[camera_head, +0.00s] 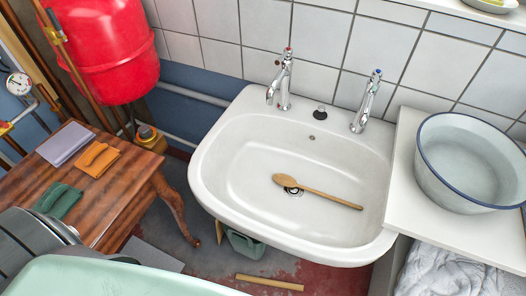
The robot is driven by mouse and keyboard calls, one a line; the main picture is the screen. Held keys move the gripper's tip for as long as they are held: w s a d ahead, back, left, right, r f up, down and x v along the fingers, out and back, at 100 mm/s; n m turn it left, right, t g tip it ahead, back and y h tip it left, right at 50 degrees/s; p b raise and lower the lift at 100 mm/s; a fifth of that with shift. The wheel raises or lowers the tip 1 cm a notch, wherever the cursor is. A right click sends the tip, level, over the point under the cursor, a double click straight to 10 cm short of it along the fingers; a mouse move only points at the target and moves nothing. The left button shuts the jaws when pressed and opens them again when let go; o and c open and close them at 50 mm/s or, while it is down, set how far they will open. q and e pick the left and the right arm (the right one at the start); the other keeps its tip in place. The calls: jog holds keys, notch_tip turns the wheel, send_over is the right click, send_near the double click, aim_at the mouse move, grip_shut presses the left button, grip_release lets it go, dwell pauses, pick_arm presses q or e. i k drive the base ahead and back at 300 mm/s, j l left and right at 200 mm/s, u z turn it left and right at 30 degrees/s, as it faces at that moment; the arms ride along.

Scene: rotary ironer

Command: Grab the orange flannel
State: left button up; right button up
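The orange flannel (98,161) lies folded on the brown wooden table (120,201) at the left of the head view. A raised fold shows on its top. It lies close to a flat lavender cloth (65,145) behind it and to the left. A dark green folded cloth (57,201) lies nearer on the same table. Neither of my grippers can be made out in this view. A dark grey shape and a pale green surface fill the lower left corner and hide the table's near part.
A white sink (225,160) with two taps and a wooden spoon (320,192) takes up the middle. A red tank (105,50) hangs above the table's back. An enamel basin (470,165) stands on the right counter. A wooden stick (269,283) lies on the floor.

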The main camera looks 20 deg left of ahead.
aim_at(96, 158)
jog(key=u, duration=2.1)
jog(key=k+l+z, duration=0.1)
jog(key=l+z, duration=0.7)
jog(key=k+l, duration=0.05)
jog(key=l, duration=0.05)
